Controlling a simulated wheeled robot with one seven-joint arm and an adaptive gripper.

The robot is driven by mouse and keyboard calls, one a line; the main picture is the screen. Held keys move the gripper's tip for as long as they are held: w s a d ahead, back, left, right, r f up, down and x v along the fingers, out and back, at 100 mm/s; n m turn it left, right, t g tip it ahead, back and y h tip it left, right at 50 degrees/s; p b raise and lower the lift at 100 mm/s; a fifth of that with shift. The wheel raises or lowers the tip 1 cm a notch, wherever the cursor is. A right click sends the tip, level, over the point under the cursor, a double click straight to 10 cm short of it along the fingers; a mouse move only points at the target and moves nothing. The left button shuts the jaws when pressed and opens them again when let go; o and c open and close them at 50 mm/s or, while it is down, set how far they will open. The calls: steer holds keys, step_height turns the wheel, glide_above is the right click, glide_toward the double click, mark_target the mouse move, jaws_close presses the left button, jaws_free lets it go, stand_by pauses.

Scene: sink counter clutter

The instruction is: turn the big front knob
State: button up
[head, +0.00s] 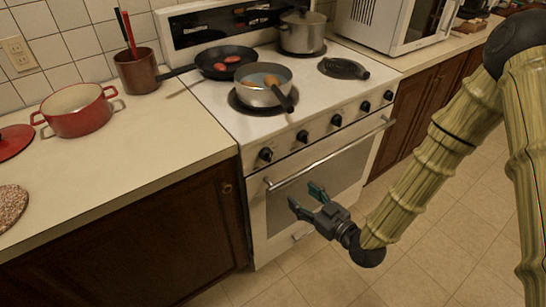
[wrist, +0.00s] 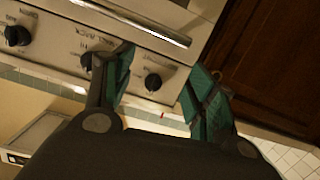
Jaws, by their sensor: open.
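The white stove's front panel carries a row of several black knobs. The leftmost knob (head: 265,154) also shows in the wrist view (wrist: 153,82), between my fingers in the picture. A second knob (head: 302,136) shows there beside one finger (wrist: 87,60). A middle knob (head: 336,120) is farther right. The knobs look alike in size, so I cannot tell which is the big one. My gripper (head: 305,196) is open and empty, with teal finger pads. It is in front of the oven door, lower than the knobs in the head view, and touches none of them.
The oven handle (head: 330,155) runs across the door below the knobs. A frying pan (head: 225,62) and a pot (head: 302,32) stand behind. The floor (head: 420,250) in front is clear.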

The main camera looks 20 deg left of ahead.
steer(key=n+y, duration=0.2)
glide_toward(270, 159)
steer(key=p+x, duration=0.2)
steer(key=x, duration=0.7)
steer(key=shift+w, duration=0.15)
steer(key=c, duration=1)
steer(key=shift+c, duration=0.2)
steer(key=shift+f+m, duration=0.1)
steer(key=shift+m, duration=0.4)
steer(key=m+b, duration=0.2)
steer(key=m, duration=0.1)
steer(key=shift+f+m+t, duration=0.15)
steer(key=shift+m+t, duration=0.15)
steer(key=shift+m, duration=0.1)
steer(key=m+b, duration=0.2)
steer(key=m, duration=0.3)
steer(key=shift+m, duration=0.4)
